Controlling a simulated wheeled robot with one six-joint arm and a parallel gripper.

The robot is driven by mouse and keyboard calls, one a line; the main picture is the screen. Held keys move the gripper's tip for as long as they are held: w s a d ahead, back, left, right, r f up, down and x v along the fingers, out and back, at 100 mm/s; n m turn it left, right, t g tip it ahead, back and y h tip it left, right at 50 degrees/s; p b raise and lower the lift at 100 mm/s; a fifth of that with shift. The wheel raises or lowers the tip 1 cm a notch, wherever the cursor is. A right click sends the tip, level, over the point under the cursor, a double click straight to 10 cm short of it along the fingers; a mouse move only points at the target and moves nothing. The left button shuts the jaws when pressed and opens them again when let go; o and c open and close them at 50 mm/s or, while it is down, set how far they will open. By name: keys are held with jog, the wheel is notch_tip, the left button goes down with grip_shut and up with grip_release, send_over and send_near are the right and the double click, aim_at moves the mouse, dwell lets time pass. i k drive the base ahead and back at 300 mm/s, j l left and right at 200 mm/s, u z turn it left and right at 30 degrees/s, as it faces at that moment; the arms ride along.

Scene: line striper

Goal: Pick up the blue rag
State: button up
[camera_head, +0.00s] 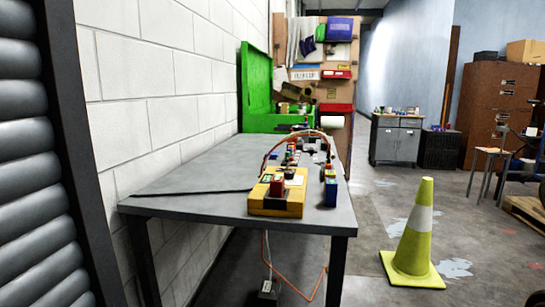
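Several cloth-like pieces hang at the top of a brown pegboard at the far end of the grey table. A dark blue piece (307,46) hangs in front of white ones, beside a small green piece (320,33). A larger blue-purple item (340,27) is at the board's upper right. At this distance I cannot tell which of the blue ones is the rag. My gripper is not in view.
The grey table (200,170) stands along the white block wall, bearing a yellow box (275,197), small parts and a cable. A green open case (256,95) is behind it. A yellow cone (416,235) stands on the floor at right. Floor between cone and cabinet (396,140) is mostly clear.

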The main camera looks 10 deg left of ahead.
aim_at(275, 153)
jog(key=l+u, duration=0.1)
jog(key=u, duration=4.1)
jog(key=k+l+u, duration=0.15)
jog(key=k+u, duration=0.45)
jog(key=u, duration=0.2)
jog(key=k+u, duration=0.85)
jog(key=k+z, duration=0.3)
jog(key=k+l+z, duration=0.15)
jog(key=k+z, duration=0.15)
jog(key=k+j+z, duration=0.1)
jog(key=k+z, duration=0.2)
jog(key=k, duration=0.35)
jog(key=k+l+z, duration=0.1)
jog(key=k+z, duration=0.2)
jog(key=k, duration=0.35)
